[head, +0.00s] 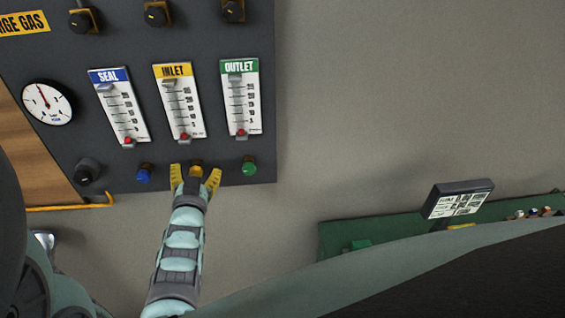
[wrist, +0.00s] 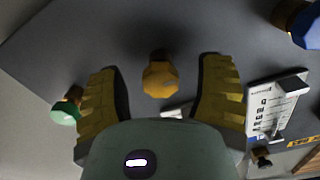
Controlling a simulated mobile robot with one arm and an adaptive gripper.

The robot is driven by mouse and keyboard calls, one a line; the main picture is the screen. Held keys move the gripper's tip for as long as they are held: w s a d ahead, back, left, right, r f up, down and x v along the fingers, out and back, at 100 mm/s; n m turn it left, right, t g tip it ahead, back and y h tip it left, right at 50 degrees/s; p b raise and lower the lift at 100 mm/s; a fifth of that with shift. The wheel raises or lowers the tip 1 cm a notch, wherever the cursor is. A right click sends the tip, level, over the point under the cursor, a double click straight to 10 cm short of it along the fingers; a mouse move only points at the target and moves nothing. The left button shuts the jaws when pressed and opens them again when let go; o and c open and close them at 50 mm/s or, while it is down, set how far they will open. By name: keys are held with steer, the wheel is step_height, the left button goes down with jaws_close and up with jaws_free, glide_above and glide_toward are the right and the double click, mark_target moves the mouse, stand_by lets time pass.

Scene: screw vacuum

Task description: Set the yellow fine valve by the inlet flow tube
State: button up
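The yellow fine valve (head: 196,166) is a small knob on the dark panel, below the inlet flow tube (head: 180,103). The tube has a yellow INLET label and a red float low in its scale. My gripper (head: 195,178) is open just in front of the valve. In the wrist view the yellow valve (wrist: 160,77) stands between the two yellow fingers of my gripper (wrist: 160,90), with a gap on both sides. The fingers do not appear to touch it. The lower part of the inlet tube is mostly hidden behind my gripper in the wrist view.
The blue valve (head: 143,174) and green valve (head: 249,167) flank the yellow one closely. The seal tube (head: 119,107), outlet tube (head: 241,98) and a round gauge (head: 47,103) are on the same panel. A black knob (head: 87,171) is at lower left. Bare wall lies to the right.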

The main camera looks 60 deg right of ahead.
jaws_close()
stand_by(0.4)
steer(key=shift+n, duration=0.3)
steer(key=n, duration=0.2)
steer(key=shift+n, duration=0.3)
steer(key=n+b, duration=0.1)
steer(key=n, duration=0.2)
steer(key=shift+f+n+b, duration=0.15)
steer(key=shift+n+b, duration=0.15)
steer(key=shift+b, duration=0.1)
steer(key=n+b, duration=0.3)
steer(key=b, duration=0.1)
steer(key=shift+n+b, duration=0.3)
steer(key=shift+a+n+b, duration=0.1)
steer(key=shift+n+b, duration=0.5)
steer(key=shift+b, duration=0.1)
steer(key=shift+r, duration=0.25)
